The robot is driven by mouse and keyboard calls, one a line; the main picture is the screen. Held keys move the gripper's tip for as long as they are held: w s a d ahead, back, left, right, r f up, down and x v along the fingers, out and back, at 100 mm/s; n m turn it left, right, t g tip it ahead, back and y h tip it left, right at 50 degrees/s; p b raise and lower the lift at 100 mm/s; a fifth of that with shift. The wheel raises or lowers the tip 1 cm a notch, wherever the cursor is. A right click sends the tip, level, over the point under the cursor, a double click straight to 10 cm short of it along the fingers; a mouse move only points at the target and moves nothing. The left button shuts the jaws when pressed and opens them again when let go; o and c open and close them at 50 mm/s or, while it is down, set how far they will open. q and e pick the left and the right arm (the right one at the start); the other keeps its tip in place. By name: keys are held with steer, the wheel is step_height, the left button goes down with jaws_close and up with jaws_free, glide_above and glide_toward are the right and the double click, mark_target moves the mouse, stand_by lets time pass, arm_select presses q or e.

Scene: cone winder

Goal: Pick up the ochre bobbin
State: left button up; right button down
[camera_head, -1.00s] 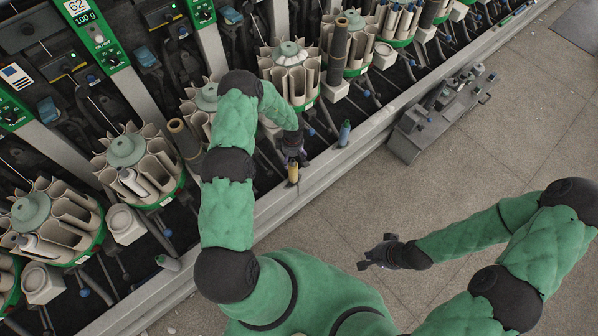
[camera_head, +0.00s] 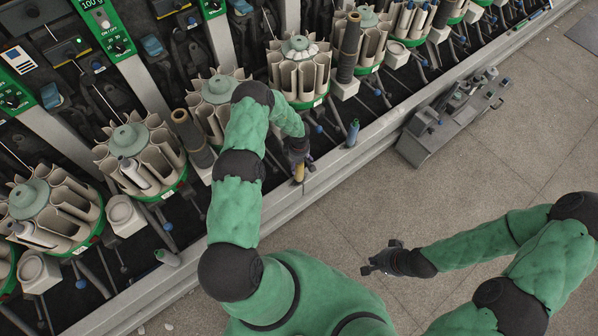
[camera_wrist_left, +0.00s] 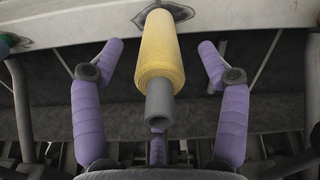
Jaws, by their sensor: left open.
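The ochre bobbin (camera_head: 299,172) stands on the metal rail of the winder, just below my left gripper (camera_head: 298,160) in the head view. In the left wrist view the ochre bobbin (camera_wrist_left: 160,55) shows a yellow wound body and a grey tube end toward the camera. My left gripper (camera_wrist_left: 160,85) is open, with its purple-wrapped fingers on both sides of the bobbin and apart from it.
A blue-green bobbin (camera_head: 352,133) stands farther along the rail (camera_head: 262,203), and a pale grey-green one (camera_head: 168,257) lies at lower left. Round bobbin magazines (camera_head: 143,163) line the machine. A grey floor unit (camera_head: 452,117) stands at right. The floor between is clear.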

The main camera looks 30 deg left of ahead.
arm_select(q)
steer(key=c, duration=1.2)
steer(key=shift+o, duration=0.2)
